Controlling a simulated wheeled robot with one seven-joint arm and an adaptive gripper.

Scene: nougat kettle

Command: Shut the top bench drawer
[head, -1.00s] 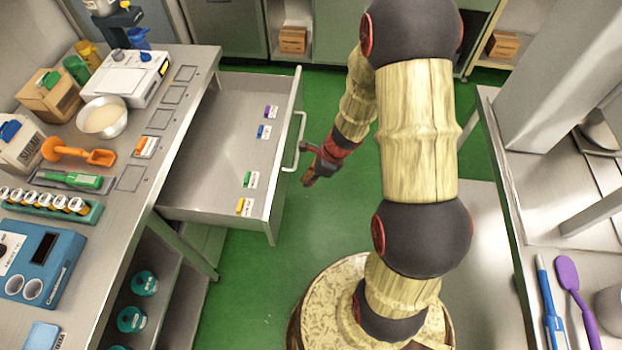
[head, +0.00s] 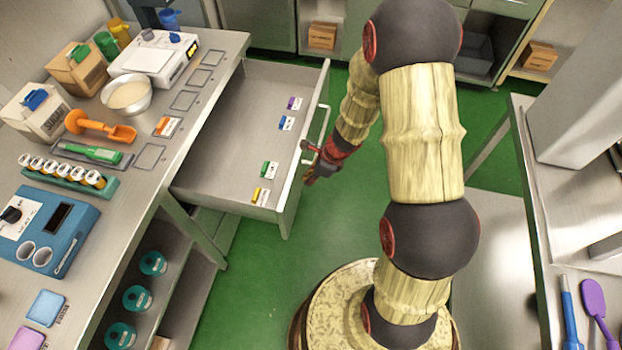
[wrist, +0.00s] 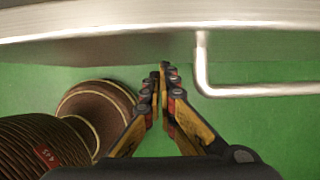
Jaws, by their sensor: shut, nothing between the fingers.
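The top bench drawer (head: 235,125) stands pulled well out from the bench on the left. Its floor holds several small labelled blocks in purple, blue, green and yellow. A pale bar handle (head: 322,128) runs along its front; the handle also shows at the right of the wrist view (wrist: 260,90). My gripper (head: 310,174) is beside the drawer's outer front, near the handle's near end. In the wrist view my closed fingertips (wrist: 163,72) point at the drawer front (wrist: 100,42), left of the handle, with nothing held. I cannot tell if they touch it.
The bench top (head: 200,125) carries a scale (head: 150,58), a bowl (head: 127,95), an orange scoop (head: 100,127) and a blue device (head: 45,230). Green floor (head: 330,225) is clear in front of the drawer. Another counter (head: 545,200) stands at the right.

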